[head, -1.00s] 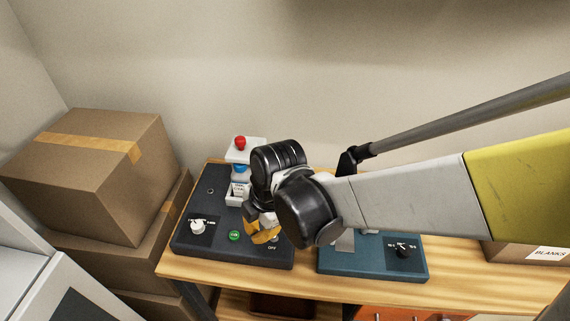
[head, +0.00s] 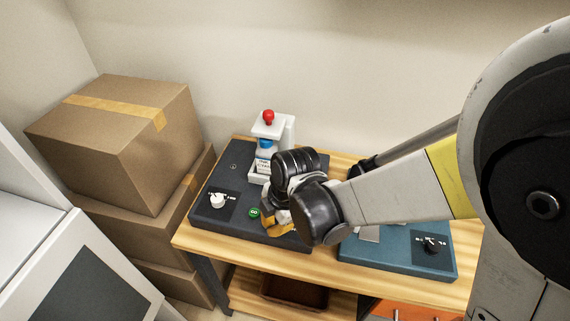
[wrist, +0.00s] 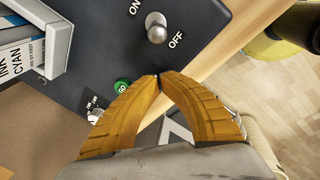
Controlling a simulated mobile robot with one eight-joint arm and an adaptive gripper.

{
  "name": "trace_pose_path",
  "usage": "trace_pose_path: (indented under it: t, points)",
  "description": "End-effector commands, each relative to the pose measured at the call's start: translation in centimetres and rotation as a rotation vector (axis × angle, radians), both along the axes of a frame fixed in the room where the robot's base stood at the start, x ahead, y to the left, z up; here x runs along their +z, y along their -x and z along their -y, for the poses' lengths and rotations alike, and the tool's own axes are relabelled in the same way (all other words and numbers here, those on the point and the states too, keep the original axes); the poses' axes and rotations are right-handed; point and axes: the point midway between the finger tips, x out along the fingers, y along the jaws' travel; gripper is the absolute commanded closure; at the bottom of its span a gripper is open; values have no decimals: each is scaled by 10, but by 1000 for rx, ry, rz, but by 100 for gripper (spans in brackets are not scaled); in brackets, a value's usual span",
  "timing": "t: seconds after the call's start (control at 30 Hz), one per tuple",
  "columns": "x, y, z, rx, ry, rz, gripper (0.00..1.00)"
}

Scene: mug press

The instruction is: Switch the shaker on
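The dark grey machine (head: 222,178) stands on the wooden bench, with a white stand holding a blue-and-white ink bottle. A metal toggle switch (wrist: 156,27) sits on its top near one edge, between the printed words ON and OFF. I cannot tell for sure which way it leans. My gripper (wrist: 159,77) has yellow fingers with their tips together and nothing between them. The tips are just short of the toggle in the wrist view, apart from it in the picture. In the head view my gripper (head: 275,228) hides the toggle.
A green GO button (head: 254,212) and a white dial (head: 218,201) are on the same machine. A red knob (head: 268,117) tops its stand. A teal machine (head: 385,256) stands to the right. Cardboard boxes (head: 120,140) are stacked at left.

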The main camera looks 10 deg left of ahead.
Motion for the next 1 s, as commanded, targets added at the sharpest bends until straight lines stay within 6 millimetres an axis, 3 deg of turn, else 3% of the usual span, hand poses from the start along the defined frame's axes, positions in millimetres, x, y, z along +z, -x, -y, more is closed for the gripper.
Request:
trace_pose_path:
  t: [0.1, 0.27, 1.0]
  points:
    - [5, -11, 15, -6, 1, 0, 100]
    - [8, -18, 24, -4, 0, 0, 100]
    - [11, -22, 26, -4, -4, -57, 100]
